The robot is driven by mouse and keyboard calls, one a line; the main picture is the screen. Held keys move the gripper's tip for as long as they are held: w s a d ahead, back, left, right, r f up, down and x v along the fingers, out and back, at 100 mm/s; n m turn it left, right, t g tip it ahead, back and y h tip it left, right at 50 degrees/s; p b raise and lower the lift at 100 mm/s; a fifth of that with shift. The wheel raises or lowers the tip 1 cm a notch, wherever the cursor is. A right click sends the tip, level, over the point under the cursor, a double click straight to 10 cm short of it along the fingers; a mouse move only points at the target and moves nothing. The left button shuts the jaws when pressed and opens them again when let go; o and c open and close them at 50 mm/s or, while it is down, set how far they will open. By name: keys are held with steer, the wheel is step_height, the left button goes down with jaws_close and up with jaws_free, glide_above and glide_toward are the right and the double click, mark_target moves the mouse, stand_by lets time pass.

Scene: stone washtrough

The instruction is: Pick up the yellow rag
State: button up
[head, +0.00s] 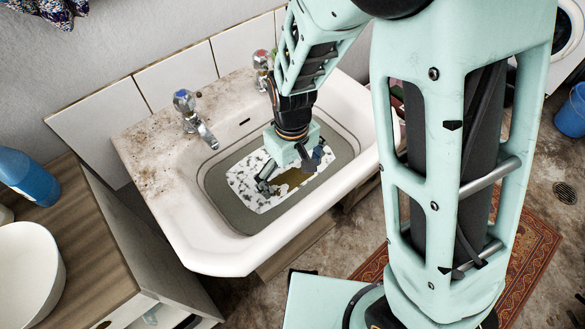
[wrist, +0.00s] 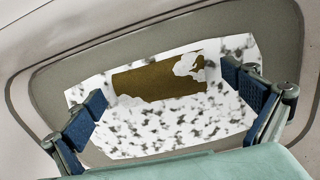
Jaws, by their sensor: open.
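A dull yellow-brown rag (wrist: 150,82) lies flat in the washbasin (head: 174,226), within a white, dark-speckled surface (wrist: 165,127) that may be foam or a sheet. White patches cover part of its lower left and upper right edges in the wrist view. Part of the rag (head: 290,183) also shows below my gripper in the head view. My gripper (head: 291,170) is down inside the basin, open, with nothing between its fingers. In the wrist view the blue-padded fingertips of my gripper (wrist: 165,88) stand to either side of the rag. I cannot tell their height above it.
The basin's rim and walls surround my gripper. Two taps (head: 188,110) stand on its stained back ledge. A wooden counter (head: 100,238) at left holds a blue bottle (head: 28,178) and a white bowl (head: 28,270). A red patterned rug (head: 532,232) lies on the floor at right.

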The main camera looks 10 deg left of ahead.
step_height(320, 180, down, 2)
steer(key=shift+f, duration=0.1)
steer(key=c, duration=1.3)
steer(key=shift+r, duration=0.2)
